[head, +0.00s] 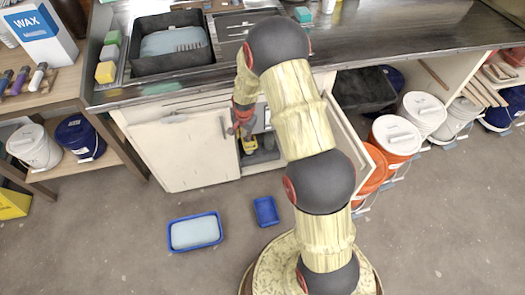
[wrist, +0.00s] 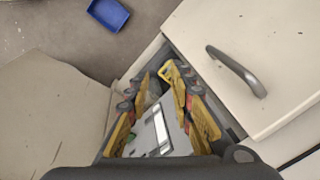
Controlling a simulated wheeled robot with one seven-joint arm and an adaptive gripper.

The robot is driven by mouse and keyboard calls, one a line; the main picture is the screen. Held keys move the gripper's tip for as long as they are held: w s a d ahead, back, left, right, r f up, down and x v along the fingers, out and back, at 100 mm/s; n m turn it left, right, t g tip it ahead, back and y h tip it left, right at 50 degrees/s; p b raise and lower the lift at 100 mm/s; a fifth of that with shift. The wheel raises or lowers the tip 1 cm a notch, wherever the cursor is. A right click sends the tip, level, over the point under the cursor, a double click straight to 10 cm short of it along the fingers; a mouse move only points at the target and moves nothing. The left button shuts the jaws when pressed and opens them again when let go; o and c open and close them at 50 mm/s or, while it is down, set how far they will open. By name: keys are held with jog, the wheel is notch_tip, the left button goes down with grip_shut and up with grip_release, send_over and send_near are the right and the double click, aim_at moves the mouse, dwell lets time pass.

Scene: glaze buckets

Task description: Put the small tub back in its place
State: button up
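A small blue tub (head: 266,211) sits on the floor in front of the open sink cabinet, and looks empty. It also shows at the top of the wrist view (wrist: 108,13). My gripper (head: 243,123) is at the cabinet opening, behind and above the small tub and apart from it. In the wrist view its yellow-padded fingers (wrist: 160,88) are spread, with a gap between them. A grey object with a white patch (wrist: 157,132) shows between the fingers; I cannot tell whether they touch it. My arm hides part of the cabinet.
A larger blue tub (head: 195,232) with pale contents lies on the floor at left. White and orange buckets (head: 396,135) line the right side. A dark basin (head: 172,44) is on the counter. The front floor is mostly clear.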

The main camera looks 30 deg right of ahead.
jog(key=s+a+r+n+t, duration=0.15)
jog(key=s+r, duration=0.25)
jog(key=r, duration=0.6)
jog(key=s+a+r+n, duration=0.3)
jog(key=s+r, duration=0.1)
jog(key=r, duration=0.5)
jog(key=s+a+r+n, duration=0.2)
jog(key=s+r, duration=0.2)
jog(key=r, duration=0.6)
jog(key=s+a+r+n, duration=0.1)
jog(key=s+r+n, duration=0.1)
jog(key=s, duration=0.5)
jog(key=s+a+r+n+t, duration=0.1)
jog(key=s+r, duration=0.3)
jog(key=s, duration=0.3)
jog(key=s+a+r+n, duration=0.2)
jog(key=s+r, duration=0.1)
jog(key=s, duration=0.5)
jog(key=shift+n+t, duration=0.35)
jog(key=shift+s+r, duration=0.1)
